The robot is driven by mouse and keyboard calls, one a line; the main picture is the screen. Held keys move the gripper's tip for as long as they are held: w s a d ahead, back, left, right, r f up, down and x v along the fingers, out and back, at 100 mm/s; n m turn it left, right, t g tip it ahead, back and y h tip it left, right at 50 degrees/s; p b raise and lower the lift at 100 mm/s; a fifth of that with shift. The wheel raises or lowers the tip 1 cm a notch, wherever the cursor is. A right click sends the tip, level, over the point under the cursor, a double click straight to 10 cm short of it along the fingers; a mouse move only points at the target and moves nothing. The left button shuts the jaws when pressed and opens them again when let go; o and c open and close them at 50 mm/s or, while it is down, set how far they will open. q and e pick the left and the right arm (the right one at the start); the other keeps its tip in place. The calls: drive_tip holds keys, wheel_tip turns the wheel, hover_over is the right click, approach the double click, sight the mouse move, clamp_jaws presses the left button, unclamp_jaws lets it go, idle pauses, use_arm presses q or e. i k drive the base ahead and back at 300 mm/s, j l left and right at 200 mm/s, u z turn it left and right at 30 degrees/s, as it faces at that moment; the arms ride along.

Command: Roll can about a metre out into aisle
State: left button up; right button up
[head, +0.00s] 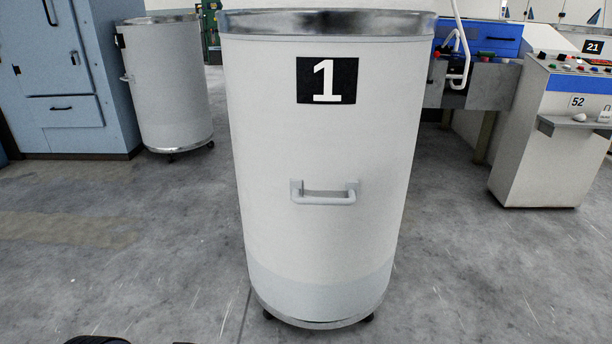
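A tall white can (320,235) stands upright on casters in the middle of the head view, close in front of me. It has a shiny metal rim, a black plate (327,80) with a white 1, and a grey bar handle (324,197) on the side facing me. Its inside is hidden from here. Neither of my grippers shows in the view, and nothing is seen touching the can.
A second white can (170,85) on casters stands behind at the left, beside a blue cabinet (65,85). A control console (555,130) and a blue-topped machine (480,75) stand at the right. The grey concrete floor (120,255) is clear on both sides of the near can.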

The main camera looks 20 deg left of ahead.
sight(324, 98)
drive_tip(key=i+j+u, duration=0.2)
drive_tip(key=u, duration=0.25)
drive_tip(key=i+j+u, duration=0.25)
drive_tip(key=u, duration=0.15)
drive_tip(key=i+j+z, duration=0.2)
drive_tip(key=j, duration=0.15)
drive_tip(key=j+z, duration=0.2)
drive_tip(key=i+j+z, duration=0.15)
drive_tip(key=j, duration=0.35)
